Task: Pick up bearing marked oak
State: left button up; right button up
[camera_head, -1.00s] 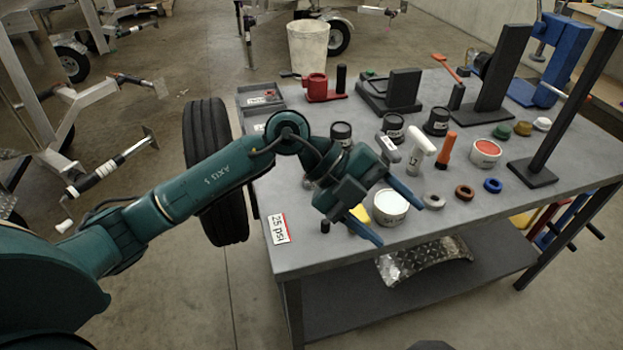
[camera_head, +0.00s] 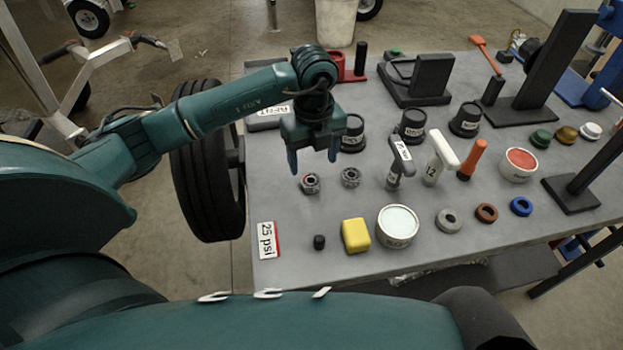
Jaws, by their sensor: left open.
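Two small dark metal bearings lie side by side on the grey workbench (camera_head: 330,230): the left bearing (camera_head: 310,184) and the right bearing (camera_head: 350,177). Both seem to carry small markings, too small to read, so I cannot tell which one is marked oak. My left gripper (camera_head: 313,162) points down with its two blue fingers apart and empty. In the picture it is just above the left bearing, with that bearing below the gap between the fingers. My right gripper is not in view.
Black cups (camera_head: 412,125) stand behind the bearings. Grey (camera_head: 401,163) and white (camera_head: 438,157) T-handled tools stand to the right. A yellow block (camera_head: 355,235), white tub (camera_head: 397,227) and coloured rings (camera_head: 486,213) are nearer the front. A tyre (camera_head: 208,165) stands left of the bench.

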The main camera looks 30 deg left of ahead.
aim_at(311, 180)
pick_arm(q)
jog(key=f, duration=0.4)
jog(key=f+p, duration=0.1)
jog(key=f, duration=0.1)
jog(key=shift+a+f, duration=0.3)
jog(key=c, duration=1.1)
jog(key=shift+r, duration=0.1)
